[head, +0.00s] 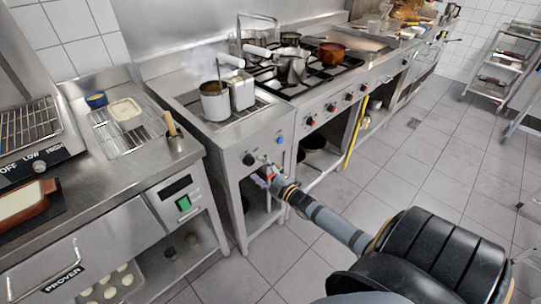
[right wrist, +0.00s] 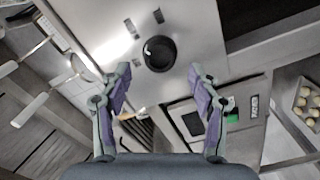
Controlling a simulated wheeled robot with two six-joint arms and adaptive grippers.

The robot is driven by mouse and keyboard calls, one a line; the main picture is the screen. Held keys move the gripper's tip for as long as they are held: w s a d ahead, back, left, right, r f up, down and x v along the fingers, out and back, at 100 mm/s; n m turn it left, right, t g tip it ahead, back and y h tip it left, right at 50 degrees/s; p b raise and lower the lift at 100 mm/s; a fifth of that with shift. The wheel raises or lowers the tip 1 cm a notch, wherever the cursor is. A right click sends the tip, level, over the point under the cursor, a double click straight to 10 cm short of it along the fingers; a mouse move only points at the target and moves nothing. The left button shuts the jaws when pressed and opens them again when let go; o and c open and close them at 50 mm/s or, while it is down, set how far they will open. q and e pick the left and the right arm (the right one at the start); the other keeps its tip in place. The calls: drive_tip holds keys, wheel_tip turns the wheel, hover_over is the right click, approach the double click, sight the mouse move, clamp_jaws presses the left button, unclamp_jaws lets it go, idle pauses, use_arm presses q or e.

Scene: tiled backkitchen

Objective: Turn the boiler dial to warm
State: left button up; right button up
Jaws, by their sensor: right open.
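The boiler dial (head: 249,159) is a round black knob on the steel front panel of the boiler unit (head: 225,140). In the right wrist view the dial (right wrist: 159,53) lies ahead of my fingertips, with a small white mark on its left side. Small dark labels surround it, too small to read. My right gripper (head: 267,173) is near the panel, just right of the dial in the head view. In the right wrist view its two fingers (right wrist: 158,82) are spread and empty, and seem apart from the dial. My left gripper is out of view.
A steaming pot (head: 215,101) stands on the boiler unit. A blue knob (head: 279,139) is on the same panel, to the right. The prover (head: 85,255), with a green button (head: 184,203), is at left. The tiled floor (head: 400,165) is mostly clear.

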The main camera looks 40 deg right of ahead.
drive_tip(key=s, duration=0.7)
drive_tip(key=shift+s+d, duration=0.3)
drive_tip(key=shift+s, duration=0.05)
drive_tip(key=s+d+f+m+g+h+p, duration=0.2)
drive_tip(key=s+f+m+g, duration=0.35)
drive_tip(key=f, duration=0.75)
drive_tip(key=s+d+f+m+g+h+p, duration=0.1)
drive_tip(key=s+f+m+g+p, duration=0.15)
drive_tip(key=s+f, duration=0.9)
drive_tip(key=s+a+f+m+g, duration=0.1)
drive_tip(key=s+a+f+g, duration=0.2)
drive_tip(key=s, duration=0.4)
drive_tip(key=s+a+f+m+g, duration=0.2)
drive_tip(key=s+a+f+g, duration=0.1)
drive_tip(key=s+a+f, duration=0.2)
drive_tip(key=s+a+f+m+g+y+p, duration=0.1)
drive_tip(key=s+a+f+m+g, duration=0.1)
drive_tip(key=s+a+f, duration=0.2)
drive_tip(key=s+f, duration=0.3)
drive_tip(key=s, duration=0.1)
drive_tip(key=shift+s+a+g, duration=0.35)
drive_tip(key=shift+a+g, duration=0.05)
